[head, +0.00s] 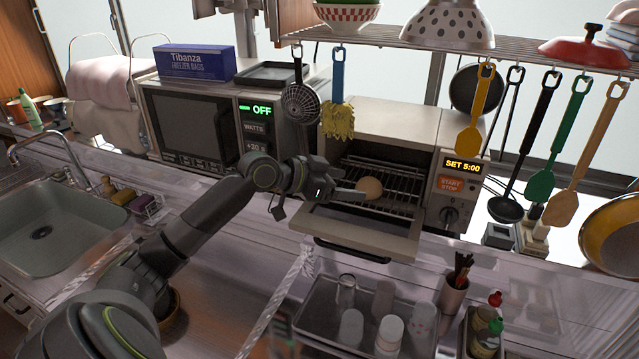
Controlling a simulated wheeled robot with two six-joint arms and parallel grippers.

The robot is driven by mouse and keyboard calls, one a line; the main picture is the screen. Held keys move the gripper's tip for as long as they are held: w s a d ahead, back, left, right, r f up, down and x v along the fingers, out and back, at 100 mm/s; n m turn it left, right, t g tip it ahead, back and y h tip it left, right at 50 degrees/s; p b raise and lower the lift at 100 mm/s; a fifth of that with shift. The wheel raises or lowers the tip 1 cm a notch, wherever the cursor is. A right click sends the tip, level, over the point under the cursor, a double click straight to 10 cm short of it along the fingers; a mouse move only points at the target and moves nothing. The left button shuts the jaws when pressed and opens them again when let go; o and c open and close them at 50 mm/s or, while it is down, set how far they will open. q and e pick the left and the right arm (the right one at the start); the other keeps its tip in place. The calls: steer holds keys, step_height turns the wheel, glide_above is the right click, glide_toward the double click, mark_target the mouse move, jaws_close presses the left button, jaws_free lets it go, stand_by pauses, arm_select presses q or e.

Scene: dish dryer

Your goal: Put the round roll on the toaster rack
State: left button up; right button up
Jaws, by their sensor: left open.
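The round roll (370,188) is a small tan ball inside the open toaster oven, at the wire toaster rack (405,195). It appears to rest on the rack's bars. The toaster's door (360,232) is folded down at the front. My left gripper (352,194) reaches over the door from the left, with its fingertips at the left side of the roll. It is open; whether a finger still touches the roll I cannot tell. My right gripper is not in view.
A microwave (190,125) stands left of the toaster. Utensils, including a yellow brush (338,118), hang from an overhead rack (390,35). A tray (310,318) with cups and a utensil pot (453,295) stand in front. A sink (60,235) lies at the left.

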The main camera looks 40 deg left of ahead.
arm_select(q)
steer(key=b+v, duration=0.1)
steer(key=v, duration=0.3)
steer(key=shift+s+a+r, duration=0.1)
steer(key=shift+s+a, duration=0.1)
steer(key=shift+s, duration=0.1)
steer(key=shift+v, duration=0.8)
steer(key=shift+r, duration=0.1)
steer(key=shift+s, duration=0.1)
